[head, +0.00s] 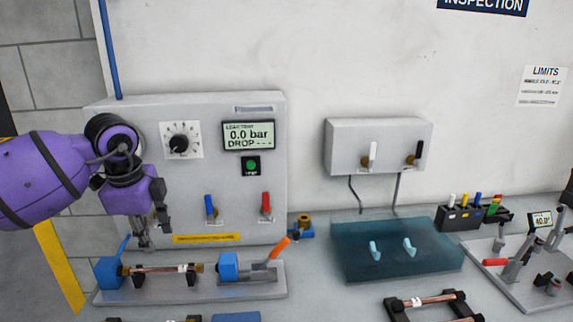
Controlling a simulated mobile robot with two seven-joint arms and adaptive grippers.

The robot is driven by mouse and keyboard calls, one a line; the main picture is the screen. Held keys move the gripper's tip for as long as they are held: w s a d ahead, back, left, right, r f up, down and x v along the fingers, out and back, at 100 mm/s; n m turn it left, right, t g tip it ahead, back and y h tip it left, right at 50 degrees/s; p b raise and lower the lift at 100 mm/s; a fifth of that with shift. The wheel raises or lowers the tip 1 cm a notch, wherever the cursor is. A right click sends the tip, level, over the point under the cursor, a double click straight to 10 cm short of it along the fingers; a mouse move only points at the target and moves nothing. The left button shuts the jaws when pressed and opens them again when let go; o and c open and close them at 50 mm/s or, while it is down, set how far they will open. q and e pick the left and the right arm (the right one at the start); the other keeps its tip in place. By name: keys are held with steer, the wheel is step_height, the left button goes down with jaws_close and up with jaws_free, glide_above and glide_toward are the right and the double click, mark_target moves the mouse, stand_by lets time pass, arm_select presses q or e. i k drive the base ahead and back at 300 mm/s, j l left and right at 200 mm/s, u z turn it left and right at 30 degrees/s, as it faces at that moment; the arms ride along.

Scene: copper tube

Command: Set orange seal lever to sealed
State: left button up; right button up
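The orange seal lever (279,247) tilts up and to the right from the right blue block (228,266) of the test fixture. A copper tube (155,269) lies between this block and the left blue block (108,271), which has a blue lever (125,243) standing nearly upright. My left gripper (153,232) hangs above the left half of the fixture, in front of the panel. Its fingers look apart with nothing between them. It is well left of the orange lever and not touching it.
The leak-test panel (270,130) stands behind the fixture, with a dial, display, green button (251,165), blue lever (210,208) and red lever (266,205). A brass-and-blue fitting (303,228) sits close right of the orange lever. A teal mat (345,262) lies farther right.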

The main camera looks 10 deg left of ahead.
mark_target(285, 241)
steer(key=k, duration=1)
